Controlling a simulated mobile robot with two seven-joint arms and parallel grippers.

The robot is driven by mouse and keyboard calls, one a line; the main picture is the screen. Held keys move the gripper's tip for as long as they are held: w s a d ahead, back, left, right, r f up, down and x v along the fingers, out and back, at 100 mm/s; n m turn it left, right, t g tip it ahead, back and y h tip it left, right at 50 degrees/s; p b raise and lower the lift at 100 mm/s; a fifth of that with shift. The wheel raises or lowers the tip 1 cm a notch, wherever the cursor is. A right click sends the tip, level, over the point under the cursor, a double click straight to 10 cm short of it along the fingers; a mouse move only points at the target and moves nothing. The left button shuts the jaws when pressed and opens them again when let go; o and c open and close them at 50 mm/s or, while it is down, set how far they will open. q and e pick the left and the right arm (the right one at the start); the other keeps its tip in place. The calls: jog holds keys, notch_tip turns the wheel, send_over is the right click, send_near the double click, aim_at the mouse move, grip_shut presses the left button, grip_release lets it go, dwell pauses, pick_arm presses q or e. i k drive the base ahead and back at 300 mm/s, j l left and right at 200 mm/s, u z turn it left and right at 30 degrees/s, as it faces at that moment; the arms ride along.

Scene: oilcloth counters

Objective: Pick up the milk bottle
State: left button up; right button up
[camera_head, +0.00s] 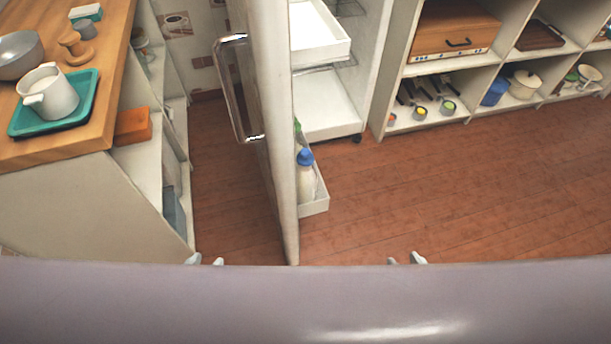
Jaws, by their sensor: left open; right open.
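A white bottle with a blue cap (306,178), which looks like the milk bottle, stands in a low white bin on the inner side of an open door (272,110). Its left edge is partly hidden by the door's edge. My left gripper (205,260) shows only as fingertips at the bottom, left of the door; it is open and empty. My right gripper (408,258) also shows only as fingertips, below and right of the bottle; it is open and empty. Both are well apart from the bottle.
A wooden counter (108,75) at left holds a teal tray (88,112) with a white jug. The door has a metal handle (236,95) on its left face. White drawers (322,105) stand behind it. Shelves line the back right. The red floor (470,190) at right is clear.

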aim_at(307, 174)
jog(key=l+u, duration=0.2)
jog(key=u, duration=0.2)
jog(key=i+l+u, duration=0.1)
jog(key=u, duration=0.25)
jog(key=l+u, duration=0.3)
jog(key=l, duration=0.6)
jog(key=l+u, duration=0.1)
jog(key=l, duration=1.25)
jog(key=k, duration=0.05)
